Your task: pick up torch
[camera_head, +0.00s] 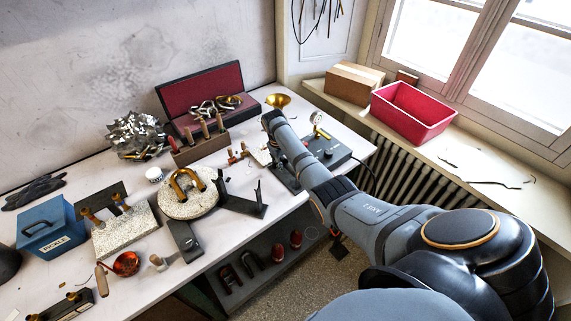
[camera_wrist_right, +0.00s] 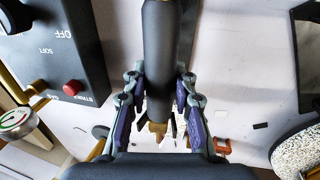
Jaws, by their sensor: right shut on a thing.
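The torch (camera_wrist_right: 158,40) is a dark grey cylinder with a brass tip (camera_wrist_right: 158,130) in the right wrist view. My right gripper (camera_wrist_right: 160,90) is shut around it, with purple-grey fingers on both sides of the body. The torch's upper end runs out of the picture. In the head view my right arm reaches over the bench (camera_head: 222,250) toward its back right. The gripper and torch are mostly hidden or too small to make out there. My left gripper is not in view.
A control box (camera_wrist_right: 55,45) with a red button stands close to the torch in the wrist view. In the head view, a round stone turntable (camera_head: 205,203), a wooden tool block (camera_head: 203,150) and a blue pickle box (camera_head: 48,227) crowd the bench. A red bin (camera_head: 410,112) stands by the window.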

